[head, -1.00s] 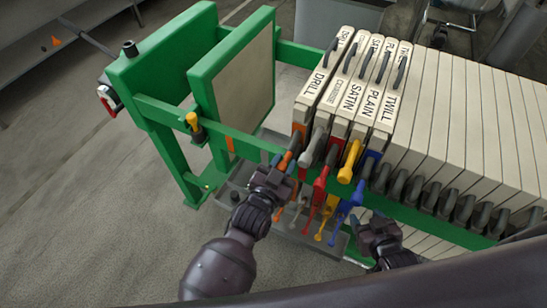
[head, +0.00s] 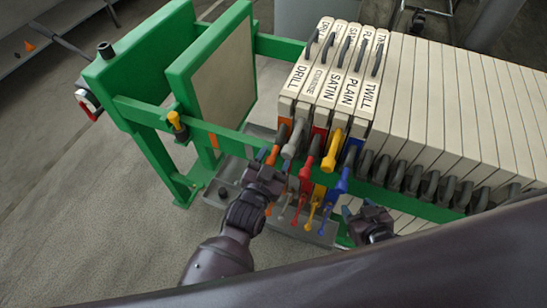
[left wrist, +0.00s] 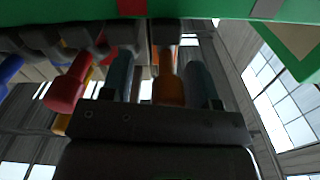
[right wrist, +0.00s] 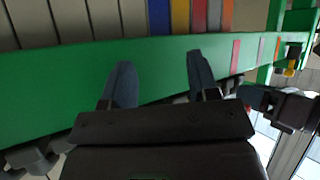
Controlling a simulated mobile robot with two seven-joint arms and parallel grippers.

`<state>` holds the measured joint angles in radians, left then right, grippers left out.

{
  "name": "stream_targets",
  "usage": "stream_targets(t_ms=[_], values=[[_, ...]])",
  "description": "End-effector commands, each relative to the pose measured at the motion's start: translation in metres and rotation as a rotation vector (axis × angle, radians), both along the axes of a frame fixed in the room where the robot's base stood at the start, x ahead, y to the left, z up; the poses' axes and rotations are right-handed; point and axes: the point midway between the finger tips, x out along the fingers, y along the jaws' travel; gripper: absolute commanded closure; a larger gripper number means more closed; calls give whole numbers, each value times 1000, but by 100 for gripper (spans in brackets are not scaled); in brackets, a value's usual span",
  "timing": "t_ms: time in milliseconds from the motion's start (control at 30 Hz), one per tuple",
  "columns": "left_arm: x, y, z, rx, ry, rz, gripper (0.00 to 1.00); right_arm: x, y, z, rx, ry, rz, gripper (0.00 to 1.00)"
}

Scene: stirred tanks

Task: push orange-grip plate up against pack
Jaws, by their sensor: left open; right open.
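The orange-grip plate, labelled DRILL (head: 303,77), stands upright at the left end of the row of cream plates. Its orange grip (head: 281,134) sticks out over the near green rail. The pack (head: 450,110) of cream plates extends to the right, with DRILL close beside its left end; I cannot tell whether they touch. My left gripper (head: 272,160) is open at the orange grip. In the left wrist view, the orange grip (left wrist: 168,82) lies between its two fingers. My right gripper (head: 356,212) is open and empty below the blue grip; its fingers show before the green rail in the right wrist view.
A green plate with a cream face (head: 222,75) stands left of DRILL, with a wide gap between. The near green rail (head: 235,140) runs along the row. Grey, red, yellow and blue grips crowd right of my left gripper. A grey tray (head: 225,180) lies below.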

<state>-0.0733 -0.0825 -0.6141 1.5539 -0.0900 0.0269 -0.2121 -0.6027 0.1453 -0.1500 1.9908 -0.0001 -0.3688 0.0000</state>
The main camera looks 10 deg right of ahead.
Motion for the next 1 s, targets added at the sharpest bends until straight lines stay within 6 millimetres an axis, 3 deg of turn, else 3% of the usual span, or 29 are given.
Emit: stream_targets(t_ms=[233,700,1000], values=[[-7,6,-1,1,0,2,45,6,1,3,1,-11,3,45],[-73,49,-1,1,2,0,45,0,1,-2,3,0,-2,45],[-90,60,0,0,-1,-1,45,-4,1,-5,3,8,-4,45]])
